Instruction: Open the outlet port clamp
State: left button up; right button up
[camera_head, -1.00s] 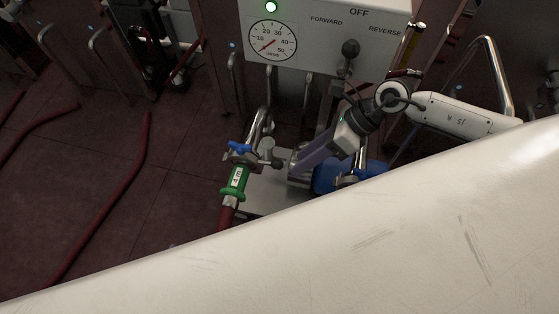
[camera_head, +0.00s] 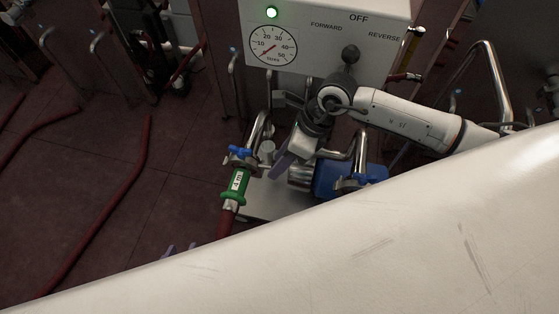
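The pump (camera_head: 352,174) has a blue body and steel pipes and stands below the control box. A blue-handled clamp (camera_head: 240,152) sits at the pump's left port, where a green hose fitting (camera_head: 235,184) joins a red hose. I cannot tell which is the outlet clamp, or whether either is open. My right gripper (camera_head: 280,168) points down-left, above the pump and right of the left clamp; its opening is hidden.
The control box (camera_head: 330,62) has a green light, a gauge and a black-knobbed lever close behind my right arm. A white curved surface (camera_head: 330,255) fills the lower front and hides much. Red hoses (camera_head: 110,205) lie on the floor at left, with bare floor between.

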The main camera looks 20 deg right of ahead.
jog(key=shift+f, duration=0.55)
jog(key=shift+c, duration=0.5)
grip_shut()
